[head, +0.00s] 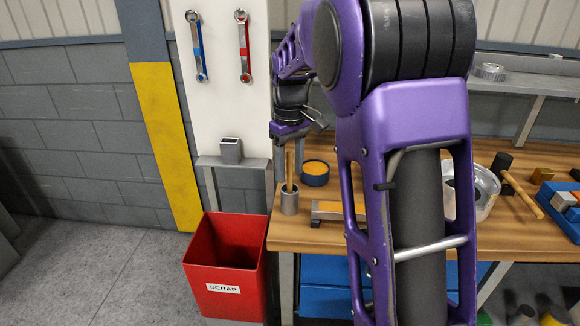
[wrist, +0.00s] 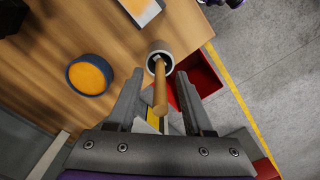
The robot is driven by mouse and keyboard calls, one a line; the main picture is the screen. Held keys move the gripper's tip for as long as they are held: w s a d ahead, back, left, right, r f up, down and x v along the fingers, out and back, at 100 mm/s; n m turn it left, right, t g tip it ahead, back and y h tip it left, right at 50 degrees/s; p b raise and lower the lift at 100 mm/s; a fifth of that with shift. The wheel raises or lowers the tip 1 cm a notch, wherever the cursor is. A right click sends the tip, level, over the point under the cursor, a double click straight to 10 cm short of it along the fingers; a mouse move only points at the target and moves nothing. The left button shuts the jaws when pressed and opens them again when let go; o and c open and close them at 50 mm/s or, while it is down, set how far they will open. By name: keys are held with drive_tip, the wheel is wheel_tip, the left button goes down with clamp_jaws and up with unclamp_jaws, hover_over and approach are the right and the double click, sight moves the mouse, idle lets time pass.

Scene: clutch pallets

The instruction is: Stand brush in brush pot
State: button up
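The brush, of which a plain wooden handle shows (head: 290,166), stands roughly upright in the grey cylindrical brush pot (head: 289,203) at the table's left end. In the wrist view the handle (wrist: 160,92) rises from the pot's round mouth toward the camera, and the pot's rim (wrist: 151,50) shows around its base. The brush's lower end is hidden inside the pot. My gripper (wrist: 160,76) is open above the pot. Its two fingers are on either side of the handle with a visible gap to each. In the head view my gripper (head: 290,138) is just above the handle.
A dark round tin with orange contents (head: 316,180) and a block with a grey-and-orange top (head: 328,212) lie nearby on the wooden table (head: 300,240). A red scrap bin (head: 225,265) stands below the table's left edge. A hammer (head: 520,192) and metal ring lie right.

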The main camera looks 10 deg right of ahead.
drive_tip(key=shift+r, duration=0.1)
wheel_tip(320, 180, up, 17)
drive_tip(key=p, duration=0.3)
drive_tip(key=shift+r, duration=0.15)
idle(0.8)
